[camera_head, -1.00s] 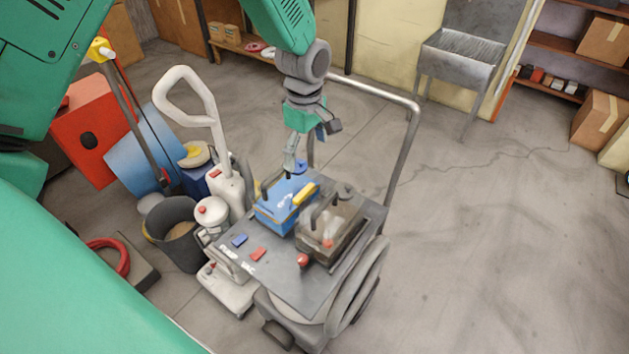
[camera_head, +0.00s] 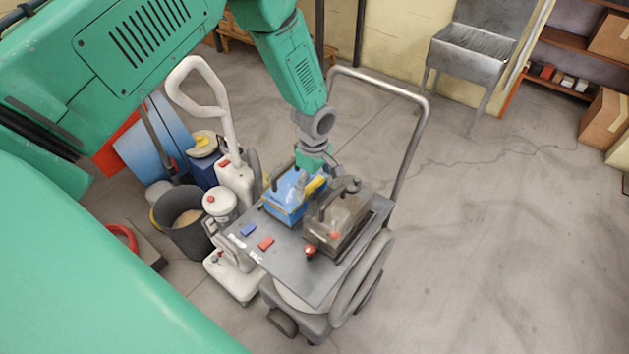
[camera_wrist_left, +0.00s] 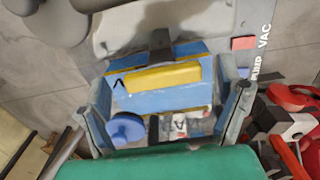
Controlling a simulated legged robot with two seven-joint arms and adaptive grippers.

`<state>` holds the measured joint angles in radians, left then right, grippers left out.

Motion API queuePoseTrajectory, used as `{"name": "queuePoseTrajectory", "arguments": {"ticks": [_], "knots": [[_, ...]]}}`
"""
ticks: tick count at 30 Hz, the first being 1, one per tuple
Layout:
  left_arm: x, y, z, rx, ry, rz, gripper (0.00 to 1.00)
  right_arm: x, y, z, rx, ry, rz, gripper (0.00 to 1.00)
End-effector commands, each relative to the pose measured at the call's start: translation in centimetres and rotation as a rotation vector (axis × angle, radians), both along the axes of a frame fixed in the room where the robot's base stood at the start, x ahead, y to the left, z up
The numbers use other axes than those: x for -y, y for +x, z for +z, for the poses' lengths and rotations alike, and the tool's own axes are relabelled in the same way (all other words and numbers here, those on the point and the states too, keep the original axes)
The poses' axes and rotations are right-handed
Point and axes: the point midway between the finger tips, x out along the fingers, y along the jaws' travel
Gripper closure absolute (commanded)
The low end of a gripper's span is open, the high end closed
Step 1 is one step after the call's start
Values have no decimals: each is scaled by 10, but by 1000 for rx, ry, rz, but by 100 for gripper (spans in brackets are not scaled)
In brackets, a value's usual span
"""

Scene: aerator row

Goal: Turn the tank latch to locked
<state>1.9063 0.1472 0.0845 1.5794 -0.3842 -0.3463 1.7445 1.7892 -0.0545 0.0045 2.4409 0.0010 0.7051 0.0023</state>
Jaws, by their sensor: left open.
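A blue box-shaped tank (camera_head: 281,208) with a yellow bar (camera_head: 316,184) stands on the grey cart. In the left wrist view the yellow bar (camera_wrist_left: 163,77) lies across the blue top (camera_wrist_left: 160,103), with a round blue knob (camera_wrist_left: 126,128) beside it. I cannot tell which part is the latch or its setting. My left gripper (camera_head: 302,182) is over the tank, pointing down. In the left wrist view its fingers (camera_wrist_left: 165,76) are apart, one on each side of the yellow bar; contact is unclear. My right gripper is not in view.
A grey-brown unit (camera_head: 337,222) with a raised handle sits beside the tank. Blue (camera_head: 248,230) and red (camera_head: 266,243) tags and a red knob (camera_head: 310,251) are on the cart top (camera_head: 285,265). A tall cart rail (camera_head: 412,140) rises behind. A bucket (camera_head: 183,225) stands left. Floor at right is clear.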

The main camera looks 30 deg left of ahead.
Motion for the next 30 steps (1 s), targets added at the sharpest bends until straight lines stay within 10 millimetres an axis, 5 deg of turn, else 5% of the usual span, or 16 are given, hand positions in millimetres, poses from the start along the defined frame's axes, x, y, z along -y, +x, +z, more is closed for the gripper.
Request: {"name": "queuePoseTrajectory", "arguments": {"ticks": [4, 8, 20, 30], "knots": [[0, 0, 0, 0, 0, 0, 17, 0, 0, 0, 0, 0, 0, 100], [0, 0, 1, 0, 0, 0, 63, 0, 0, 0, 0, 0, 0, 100], [1, 1, 1, 2, 1, -39, 64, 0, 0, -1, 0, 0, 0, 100], [2, 1, 1, 4, -1, -262, 64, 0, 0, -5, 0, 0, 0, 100]]}}
